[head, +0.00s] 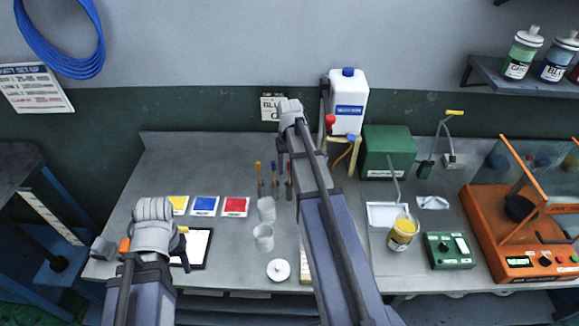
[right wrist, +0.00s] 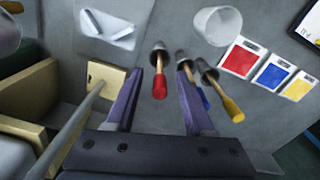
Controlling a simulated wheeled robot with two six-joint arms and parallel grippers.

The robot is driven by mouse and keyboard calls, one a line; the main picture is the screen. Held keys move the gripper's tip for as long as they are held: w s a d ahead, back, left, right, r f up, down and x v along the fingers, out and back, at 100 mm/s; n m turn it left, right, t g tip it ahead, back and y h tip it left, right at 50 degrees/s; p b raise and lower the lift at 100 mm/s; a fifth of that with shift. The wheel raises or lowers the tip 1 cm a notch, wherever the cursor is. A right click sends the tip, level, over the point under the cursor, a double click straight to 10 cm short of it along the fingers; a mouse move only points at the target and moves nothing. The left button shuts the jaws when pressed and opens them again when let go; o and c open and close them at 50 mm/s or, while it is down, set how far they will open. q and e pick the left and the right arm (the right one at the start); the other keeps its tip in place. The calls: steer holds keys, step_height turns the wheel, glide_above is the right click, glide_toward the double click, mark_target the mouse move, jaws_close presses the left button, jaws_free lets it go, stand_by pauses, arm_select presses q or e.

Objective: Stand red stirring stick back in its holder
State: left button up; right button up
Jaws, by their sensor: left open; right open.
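The red stirring stick (right wrist: 159,85) stands upright in a small dark cylindrical holder (right wrist: 157,49) in the right wrist view. My right gripper (right wrist: 159,108) is open, with its two fingers on either side of the red handle; contact cannot be told. In the head view the red stick (head: 289,168) shows just left of my right arm. The blue stick (right wrist: 203,100) is partly hidden by a finger, and the yellow stick (right wrist: 231,108) stands beside it. In the head view, my left gripper (head: 181,240) is open and empty over the table's left part.
Yellow, blue and red cards (head: 204,206) lie left of the sticks. A white jug (head: 348,102) and a green box (head: 388,152) stand at the back right. An orange machine (head: 490,225) fills the right end.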

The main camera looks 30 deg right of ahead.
step_height(320, 180, up, 7)
steer(key=p, duration=0.6)
steer(key=shift+r+p, duration=0.15)
steer(key=shift+p, duration=0.2)
stand_by(0.3)
steer(key=s+a+f+n+b, duration=0.2)
steer(key=s+a, duration=0.3)
steer(key=a, duration=0.5)
steer(key=s+a+f+n+b, duration=0.2)
steer(key=s+a+f+b, duration=0.2)
steer(key=a, duration=0.6)
steer(key=s+a+f+n+h+b, duration=0.1)
steer(key=s+a+f+n+b, duration=0.2)
steer(key=s+a, duration=0.4)
steer(key=a+f+b, duration=0.1)
steer(key=a, duration=0.2)
steer(key=shift+s+a, duration=0.15)
steer(key=shift+a, duration=0.05)
steer(key=shift+s+d, duration=0.1)
steer(key=shift+s, duration=0.05)
